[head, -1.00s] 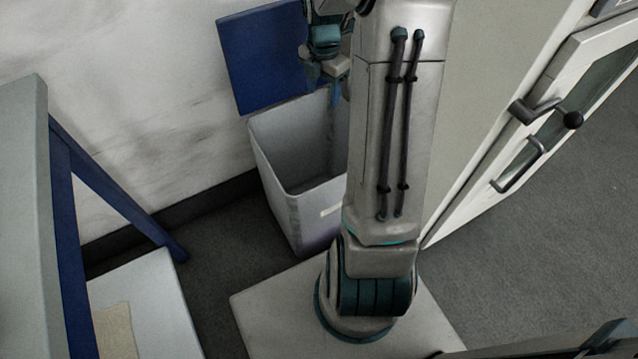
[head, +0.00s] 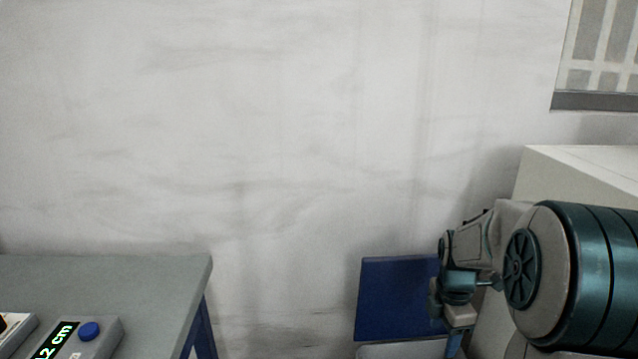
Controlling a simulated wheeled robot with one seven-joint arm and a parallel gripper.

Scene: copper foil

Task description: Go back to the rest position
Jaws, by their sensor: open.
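My gripper (head: 455,338) is at the lower right of the head view, at the end of my folded arm. It points down in front of the right edge of a raised blue lid (head: 398,300). The jaws are small and partly cut by the bottom edge of the picture; they are open, and I see nothing held in them. Below the lid, only the top rim of a pale bin (head: 402,351) shows; its inside is out of view.
A grey table (head: 130,275) stands at the lower left, with a grey device (head: 98,338) bearing a green "cm" display and a blue button. A white cabinet-like block (head: 570,165) is behind my arm at right. A pale wall fills the back, with a window at upper right.

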